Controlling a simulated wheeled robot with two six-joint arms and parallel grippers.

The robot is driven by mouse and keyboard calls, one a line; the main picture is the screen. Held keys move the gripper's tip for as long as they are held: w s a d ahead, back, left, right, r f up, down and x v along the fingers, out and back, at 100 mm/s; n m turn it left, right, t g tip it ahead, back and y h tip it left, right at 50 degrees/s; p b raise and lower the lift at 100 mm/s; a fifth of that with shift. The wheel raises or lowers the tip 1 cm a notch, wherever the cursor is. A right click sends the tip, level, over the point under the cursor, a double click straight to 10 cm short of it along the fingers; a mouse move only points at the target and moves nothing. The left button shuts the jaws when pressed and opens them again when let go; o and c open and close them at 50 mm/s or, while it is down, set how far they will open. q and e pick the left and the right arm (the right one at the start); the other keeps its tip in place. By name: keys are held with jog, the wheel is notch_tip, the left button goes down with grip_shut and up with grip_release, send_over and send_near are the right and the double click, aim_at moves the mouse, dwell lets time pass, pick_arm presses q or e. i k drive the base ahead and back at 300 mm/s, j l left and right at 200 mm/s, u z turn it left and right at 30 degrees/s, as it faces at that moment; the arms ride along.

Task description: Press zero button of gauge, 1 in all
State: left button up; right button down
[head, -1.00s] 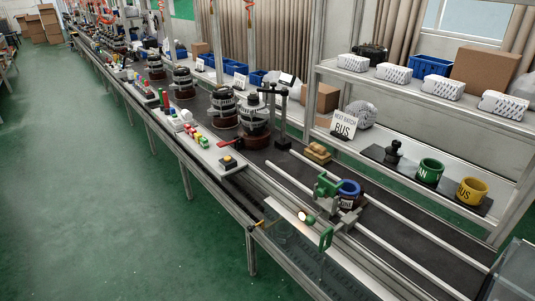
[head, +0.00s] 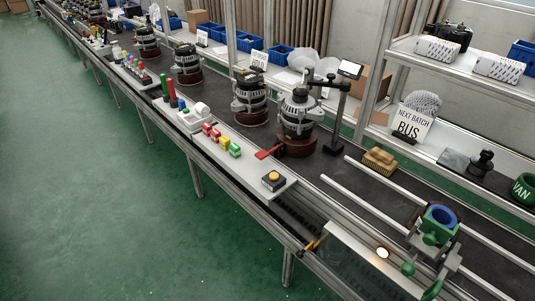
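A black stand (head: 338,118) rises beside the nearest alternator (head: 298,115), in the middle of the head view. It carries a small device with a pale screen (head: 350,69), which looks like the gauge. Its zero button is too small to make out. A dark box with a round yellow button (head: 272,176) sits on the pale strip at the belt's near edge, apart from the stand. Neither of my grippers is in view.
Red, yellow and green blocks (head: 221,140) lie on the pale strip. A fixture with green clamps and a blue ring (head: 440,216) stands at lower right. A tan block (head: 380,160) lies on the belt. The green floor (head: 90,210) at left is clear.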

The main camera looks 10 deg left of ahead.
aim_at(273, 176)
jog(key=i+j, duration=0.15)
jog(key=j, duration=0.2)
jog(key=i+j, duration=0.2)
jog(key=j, duration=0.15)
jog(key=i+j, duration=0.15)
jog(key=j, duration=0.2)
jog(key=i+j, duration=0.2)
jog(key=j, duration=0.2)
